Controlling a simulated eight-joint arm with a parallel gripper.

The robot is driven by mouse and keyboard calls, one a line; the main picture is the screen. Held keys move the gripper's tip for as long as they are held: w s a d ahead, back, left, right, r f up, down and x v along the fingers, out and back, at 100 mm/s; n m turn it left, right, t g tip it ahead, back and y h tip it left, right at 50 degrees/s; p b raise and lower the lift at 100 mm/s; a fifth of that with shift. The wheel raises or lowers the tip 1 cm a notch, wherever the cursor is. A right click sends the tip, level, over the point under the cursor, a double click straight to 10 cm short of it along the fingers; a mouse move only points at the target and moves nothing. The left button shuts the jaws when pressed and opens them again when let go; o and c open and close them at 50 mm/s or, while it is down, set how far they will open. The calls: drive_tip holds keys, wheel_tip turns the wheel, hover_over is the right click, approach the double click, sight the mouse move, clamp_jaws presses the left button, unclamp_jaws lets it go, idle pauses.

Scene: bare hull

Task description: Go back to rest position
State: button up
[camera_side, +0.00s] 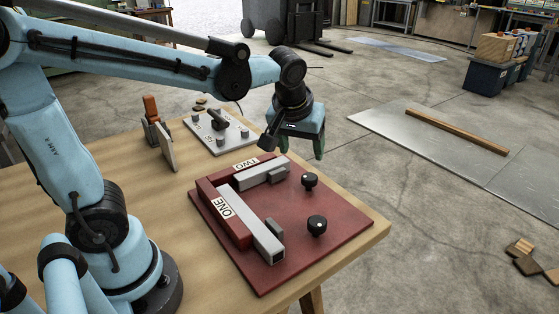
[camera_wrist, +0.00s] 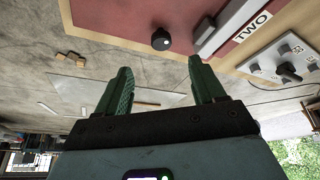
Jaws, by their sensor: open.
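My gripper (camera_side: 317,148) hangs above the far edge of the wooden table, beyond the red board, with its green fingers pointing down. In the wrist view the two green fingers of my gripper (camera_wrist: 158,82) stand apart with nothing between them. The red board (camera_side: 310,222) lies on the table and carries two grey bars beside the labels ONE (camera_side: 226,207) and TWO (camera_side: 245,162). Two black knobs stand on its right part, a far one (camera_side: 309,181) and a near one (camera_side: 317,225). The label TWO (camera_wrist: 254,26) and one knob (camera_wrist: 161,39) also show in the wrist view.
A light plate with pegs and a black handle (camera_side: 220,134) lies at the table's back, left of my gripper. An upright light panel (camera_side: 166,147) with an orange-brown piece (camera_side: 151,108) stands farther left. Concrete floor lies right of the table, with a wooden beam (camera_side: 456,131) on a metal sheet.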

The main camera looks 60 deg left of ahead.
drive_tip(key=s+d+f+m+t+h, duration=0.1)
drive_tip(key=s+m+t+h, duration=0.1)
drive_tip(key=s+m, duration=0.4)
drive_tip(key=shift+s+f+m+t, duration=0.3)
drive_tip(key=shift+s+t, duration=0.3)
drive_tip(key=shift+s, duration=0.65)
